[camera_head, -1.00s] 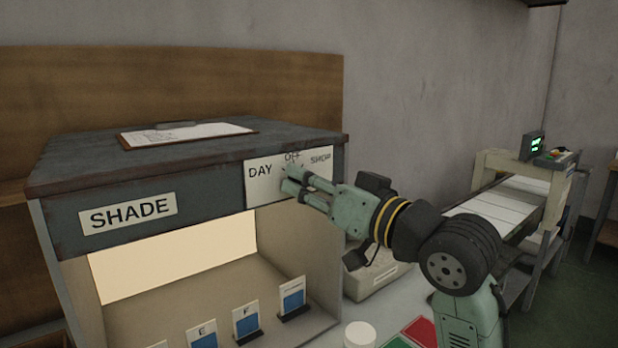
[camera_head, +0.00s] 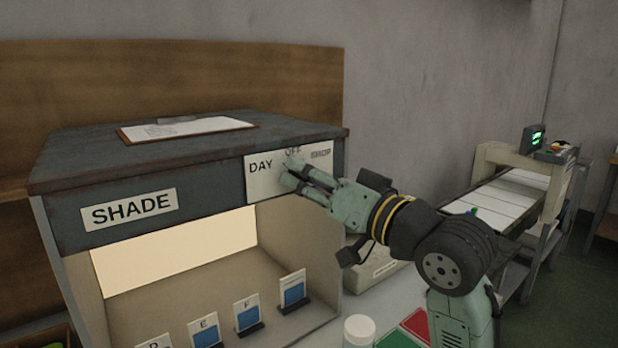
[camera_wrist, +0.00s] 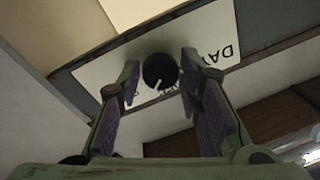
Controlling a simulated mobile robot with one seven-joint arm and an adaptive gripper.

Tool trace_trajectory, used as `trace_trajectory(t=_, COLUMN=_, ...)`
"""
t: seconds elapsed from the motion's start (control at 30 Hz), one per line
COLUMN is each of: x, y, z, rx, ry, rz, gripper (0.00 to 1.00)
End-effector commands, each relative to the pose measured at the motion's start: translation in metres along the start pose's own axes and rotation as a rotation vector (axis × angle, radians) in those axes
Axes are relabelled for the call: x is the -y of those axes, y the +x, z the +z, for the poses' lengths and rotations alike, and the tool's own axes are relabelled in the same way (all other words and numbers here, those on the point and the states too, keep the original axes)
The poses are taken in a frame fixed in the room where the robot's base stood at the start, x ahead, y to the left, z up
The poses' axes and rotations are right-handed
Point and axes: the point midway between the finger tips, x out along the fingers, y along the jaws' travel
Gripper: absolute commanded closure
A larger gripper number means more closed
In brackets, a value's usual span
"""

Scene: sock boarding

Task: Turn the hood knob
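The hood knob (camera_wrist: 160,68) is black and round with a white pointer mark, seen in the wrist view on a white label plate (camera_head: 262,181) lettered DAY, OFF and SHOP. The mark slants toward the lower left there, on the OFF side; its exact setting is hard to tell. My gripper (camera_head: 291,173) is at the plate in the head view, where its fingers hide the knob. In the wrist view my gripper (camera_wrist: 160,72) is open, one finger on each side of the knob, with a narrow gap seeming to show on both sides.
The hood marked SHADE (camera_head: 130,209) has a lit interior with several sample cards (camera_head: 248,312) standing inside. A clipboard (camera_head: 187,128) lies on top. A white jar (camera_head: 359,331) and red and green cards (camera_head: 416,323) are below my arm. A conveyor (camera_head: 510,203) stands at right.

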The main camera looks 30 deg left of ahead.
Motion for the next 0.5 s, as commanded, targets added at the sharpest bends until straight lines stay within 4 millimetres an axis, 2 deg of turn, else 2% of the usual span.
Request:
trace_trajectory(t=0.2, x=0.0000, y=-0.0001, z=-0.0003, rx=-0.001, ry=-0.001, rz=0.000, gripper=0.53)
trace_trajectory(t=0.5, x=-0.0003, y=-0.0025, z=-0.0007, rx=-0.002, ry=-0.001, rz=0.001, gripper=0.53)
